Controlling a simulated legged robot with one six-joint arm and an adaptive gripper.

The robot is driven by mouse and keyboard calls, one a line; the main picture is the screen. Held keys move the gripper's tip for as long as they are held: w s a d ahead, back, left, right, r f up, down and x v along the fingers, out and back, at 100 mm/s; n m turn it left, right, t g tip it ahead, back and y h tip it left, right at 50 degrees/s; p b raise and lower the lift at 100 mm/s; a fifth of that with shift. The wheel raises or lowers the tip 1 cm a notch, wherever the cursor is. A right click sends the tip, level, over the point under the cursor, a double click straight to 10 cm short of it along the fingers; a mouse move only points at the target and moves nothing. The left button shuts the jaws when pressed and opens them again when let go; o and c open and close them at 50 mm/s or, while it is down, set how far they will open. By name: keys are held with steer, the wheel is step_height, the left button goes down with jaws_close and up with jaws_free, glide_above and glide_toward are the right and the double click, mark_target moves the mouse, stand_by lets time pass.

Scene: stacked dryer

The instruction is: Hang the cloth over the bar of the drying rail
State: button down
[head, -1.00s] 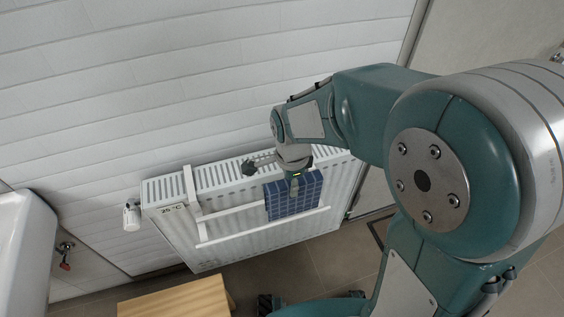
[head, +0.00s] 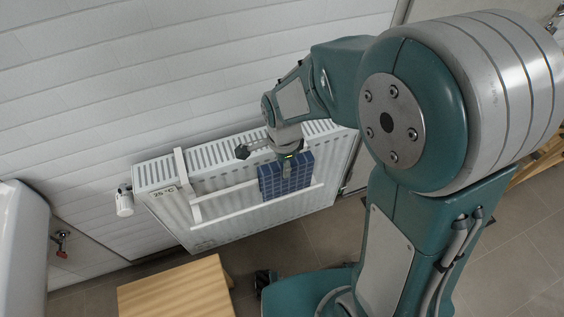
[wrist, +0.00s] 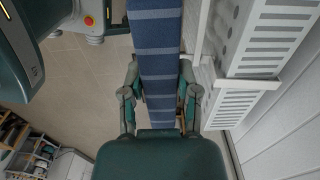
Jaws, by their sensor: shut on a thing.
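The blue cloth with pale lines (head: 285,178) hangs in front of the radiator, at the right part of the white drying rail (head: 228,191). Its lower edge is near the rail's lower, front bar. My gripper (head: 287,160) is shut on the cloth's upper part, above the rail. In the wrist view the cloth (wrist: 157,45) runs as a striped band between the two fingers of my gripper (wrist: 158,92). The cloth hides part of the rail's back bar, so I cannot tell whether it lies over that bar or only beside it.
The white radiator (head: 160,177) carries the rail and stands against a white panelled wall (head: 130,75). A valve (head: 124,201) sticks out at its left end. A wooden top (head: 175,290) is below at the front, and a white basin (head: 20,225) is at the left.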

steer(key=shift+d, duration=0.15)
steer(key=shift+f, duration=0.1)
steer(key=shift+f, duration=8.05)
steer(key=shift+c, duration=1.3)
jaws_free()
